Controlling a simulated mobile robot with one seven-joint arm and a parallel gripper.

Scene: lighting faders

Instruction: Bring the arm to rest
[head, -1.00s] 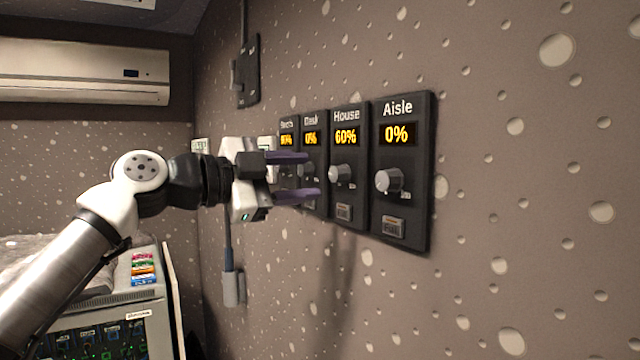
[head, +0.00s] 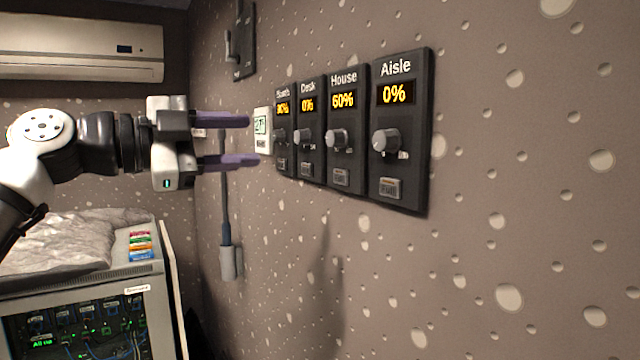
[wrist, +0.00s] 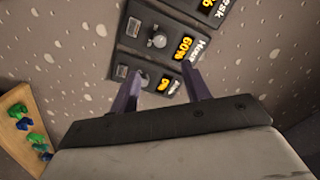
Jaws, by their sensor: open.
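My gripper (head: 254,141) is open and empty, its two purple fingers apart and pointing right toward the wall in the head view. It is left of the row of fader panels and apart from them. The Aisle panel (head: 418,170) reads 0%, the House panel (head: 346,120) 60% and the Desk panel (head: 309,125) 0%. The leftmost panel (head: 284,150) has small text, hard to read. Each has a round knob and a button below. In the wrist view the fingers (wrist: 160,86) show in front of the panels, with the House knob (wrist: 158,41) beyond them.
A white thermostat-like box (head: 262,118) is on the wall just past my fingers. A dark switch box (head: 240,45) is above, and a grey holder (head: 230,262) below. A rack cabinet (head: 150,290) stands lower left. An air conditioner (head: 80,50) hangs at upper left.

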